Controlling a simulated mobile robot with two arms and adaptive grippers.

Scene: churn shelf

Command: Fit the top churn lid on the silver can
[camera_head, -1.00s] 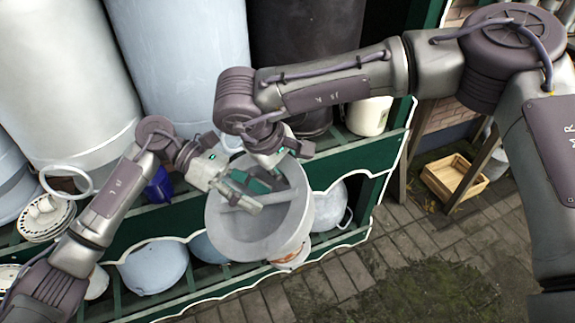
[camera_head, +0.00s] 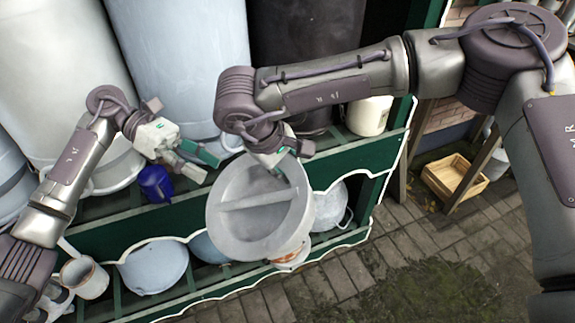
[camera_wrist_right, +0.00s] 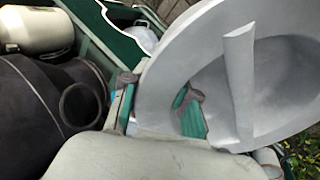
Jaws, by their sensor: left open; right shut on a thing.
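The grey churn lid (camera_head: 240,225), a round dish with a bar across it, is held tilted in front of the shelf in the head view. My right gripper (camera_head: 284,172) is shut on its upper rim. In the right wrist view the lid (camera_wrist_right: 215,60) fills the right side, its rim between the fingers of my right gripper (camera_wrist_right: 158,108). My left gripper (camera_head: 202,163) is open and empty, apart from the lid at its upper left. A large pale silver-looking can (camera_head: 60,70) stands at the upper left; its top is out of view.
A pale blue can (camera_head: 185,60) and a black can (camera_head: 305,50) stand beside it on the green shelf (camera_head: 110,230). A blue jug (camera_head: 155,184) sits close below my left gripper. Bowls sit on the lower shelf. A wooden crate (camera_head: 455,180) lies on the paving at right.

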